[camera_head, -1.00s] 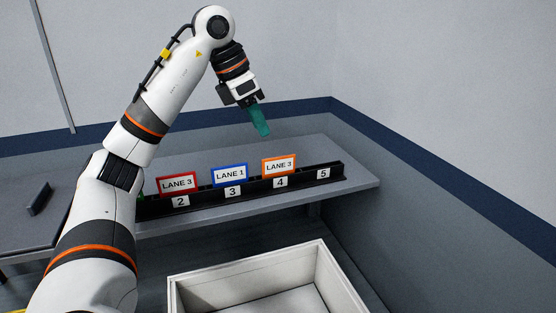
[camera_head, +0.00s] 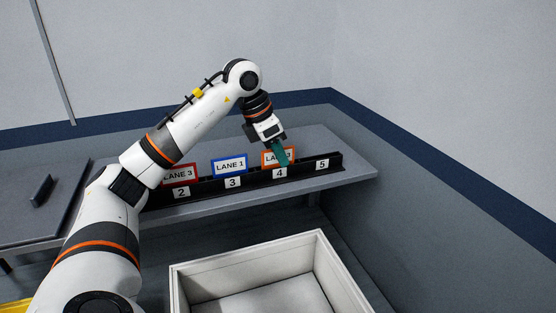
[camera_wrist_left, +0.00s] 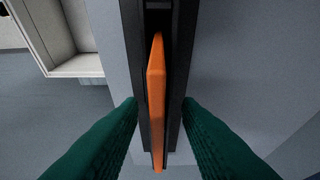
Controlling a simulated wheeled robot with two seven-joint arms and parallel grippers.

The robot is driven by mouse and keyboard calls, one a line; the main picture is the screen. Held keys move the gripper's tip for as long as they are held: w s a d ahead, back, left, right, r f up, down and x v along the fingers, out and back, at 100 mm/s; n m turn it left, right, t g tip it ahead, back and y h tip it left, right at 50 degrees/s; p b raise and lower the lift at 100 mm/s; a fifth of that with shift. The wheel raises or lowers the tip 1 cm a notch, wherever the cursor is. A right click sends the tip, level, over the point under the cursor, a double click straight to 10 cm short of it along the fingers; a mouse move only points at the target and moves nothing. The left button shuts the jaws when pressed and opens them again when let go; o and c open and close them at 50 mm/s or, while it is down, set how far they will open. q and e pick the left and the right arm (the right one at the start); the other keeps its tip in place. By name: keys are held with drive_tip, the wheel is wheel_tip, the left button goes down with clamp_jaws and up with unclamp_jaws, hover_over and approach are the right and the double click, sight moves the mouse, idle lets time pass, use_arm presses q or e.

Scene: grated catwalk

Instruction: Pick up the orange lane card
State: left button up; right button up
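The orange lane card (camera_head: 267,158) stands upright in slot 4 of the black rack (camera_head: 255,184). In the head view my left gripper (camera_head: 283,155) is at the card and its teal fingers cover part of it. In the left wrist view the orange card (camera_wrist_left: 156,90) shows edge-on between the two teal fingers (camera_wrist_left: 160,130), which are apart with a gap on each side. The left gripper is open. My right gripper is not in view.
A blue-framed card (camera_head: 230,165) stands in slot 3 and a red-framed card (camera_head: 182,173) in slot 2; my left arm partly hides the red one. Slot 5 is empty. A white open crate (camera_head: 296,240) stands in front of the grey shelf (camera_head: 353,170).

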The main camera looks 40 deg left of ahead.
use_arm(q)
clamp_jaws()
drive_tip(key=shift+r, duration=0.2)
